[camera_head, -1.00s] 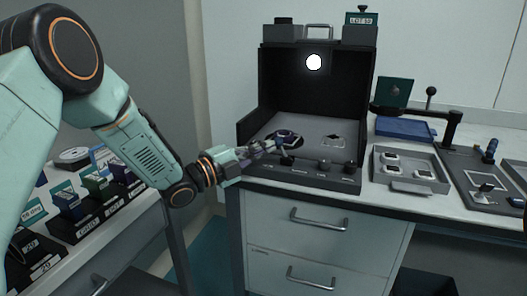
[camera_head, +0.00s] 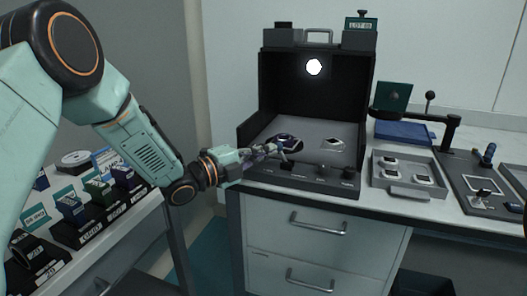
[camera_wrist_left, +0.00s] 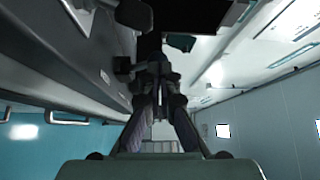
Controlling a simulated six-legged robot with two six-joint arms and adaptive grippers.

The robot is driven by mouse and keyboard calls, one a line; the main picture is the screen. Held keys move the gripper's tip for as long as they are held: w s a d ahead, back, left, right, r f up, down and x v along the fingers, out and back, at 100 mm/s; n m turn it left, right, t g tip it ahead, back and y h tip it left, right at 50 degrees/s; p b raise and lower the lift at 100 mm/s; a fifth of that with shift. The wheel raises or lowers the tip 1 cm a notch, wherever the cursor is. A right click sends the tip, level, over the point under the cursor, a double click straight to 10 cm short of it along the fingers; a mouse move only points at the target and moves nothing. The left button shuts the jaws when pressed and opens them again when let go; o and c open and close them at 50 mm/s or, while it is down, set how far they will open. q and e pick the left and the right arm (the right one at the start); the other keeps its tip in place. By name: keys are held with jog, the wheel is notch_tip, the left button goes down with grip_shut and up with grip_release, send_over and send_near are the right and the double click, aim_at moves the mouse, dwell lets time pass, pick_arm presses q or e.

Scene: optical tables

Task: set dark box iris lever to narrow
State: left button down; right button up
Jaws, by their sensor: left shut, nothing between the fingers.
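The dark box (camera_head: 318,95) stands open-fronted on the bench, with a round white light on its back wall. Along its front ledge (camera_head: 300,178) is a row of small dark knobs and levers with labels too small to read. My left gripper (camera_head: 272,149) is shut and empty at the left part of this ledge, its tips close to a small dark lever (camera_head: 287,164). I cannot tell if they touch. In the left wrist view my left gripper (camera_wrist_left: 160,75) points at dark parts of the ledge. My right gripper is not in view.
Inside the box lie a dark round piece (camera_head: 288,142) and a small pale piece (camera_head: 333,144). To the right are a grey tray (camera_head: 409,190) with several small parts, a blue case (camera_head: 403,132) and a dark stand arm (camera_head: 440,118). Drawers (camera_head: 318,222) sit below.

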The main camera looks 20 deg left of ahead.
pick_arm(q)
jog(key=shift+d+r+m+g+y+p, duration=0.3)
jog(key=shift+d+r+m+g+p, duration=0.15)
jog(key=shift+m+p, duration=0.5)
jog(key=shift+d+r+m+g+y+p, duration=0.25)
jog(key=shift+d+r+m+y+p, duration=0.3)
jog(key=shift+p, duration=0.55)
jog(key=shift+d+m+g+y+p, duration=0.4)
jog(key=shift+d+m+g+y, duration=0.2)
jog(key=shift+m, duration=0.3)
jog(key=shift+s+d+f+m+y, duration=0.1)
jog(key=shift+d+m+y, duration=0.25)
jog(key=shift+d+m, duration=0.05)
jog(key=shift+a, duration=0.1)
jog(key=shift+r+p, duration=0.45)
jog(key=shift+r, duration=0.4)
